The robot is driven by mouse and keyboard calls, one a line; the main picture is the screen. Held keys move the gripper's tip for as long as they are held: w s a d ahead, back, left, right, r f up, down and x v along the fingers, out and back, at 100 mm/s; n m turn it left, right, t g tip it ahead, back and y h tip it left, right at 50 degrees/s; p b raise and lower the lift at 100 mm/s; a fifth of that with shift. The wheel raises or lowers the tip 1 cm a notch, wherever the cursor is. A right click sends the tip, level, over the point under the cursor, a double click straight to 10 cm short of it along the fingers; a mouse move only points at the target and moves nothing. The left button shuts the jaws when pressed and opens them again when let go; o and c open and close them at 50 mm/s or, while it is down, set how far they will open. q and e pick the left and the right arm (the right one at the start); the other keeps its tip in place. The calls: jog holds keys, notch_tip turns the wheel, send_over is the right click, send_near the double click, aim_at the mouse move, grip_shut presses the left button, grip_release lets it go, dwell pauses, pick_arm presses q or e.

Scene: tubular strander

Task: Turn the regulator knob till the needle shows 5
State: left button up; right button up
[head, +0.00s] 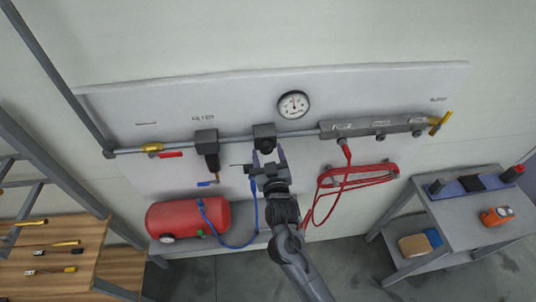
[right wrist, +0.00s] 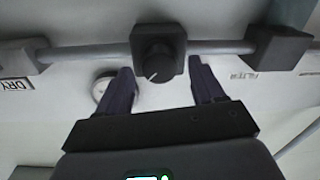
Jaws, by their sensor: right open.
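The regulator (head: 264,131) is a dark block on the grey pipe along the wall panel. Its round black knob (right wrist: 158,64), with a pale mark, shows in the right wrist view. The white gauge (head: 294,104) is above and right of the regulator; its needle points roughly upward, but the number is too small to read. In the wrist view the gauge (right wrist: 101,88) is partly hidden by a finger. My right gripper (head: 269,157) is open just below the regulator; in the wrist view its fingers (right wrist: 165,84) stand either side of the knob, apart from it. My left gripper is not in view.
A filter (head: 206,142) hangs on the pipe at left, with a manifold (head: 375,127) at right. A red tank (head: 188,217) with a blue hose (head: 238,246) is below. A coiled red hose (head: 357,176) hangs at right. A wooden bench (head: 50,280) and grey cart (head: 468,222) flank the area.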

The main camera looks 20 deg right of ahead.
jog(key=c, duration=1.1)
jog(key=shift+o, duration=0.2)
jog(key=shift+m, duration=0.5)
jog(key=o, duration=1.1)
jog(key=shift+c, duration=0.2)
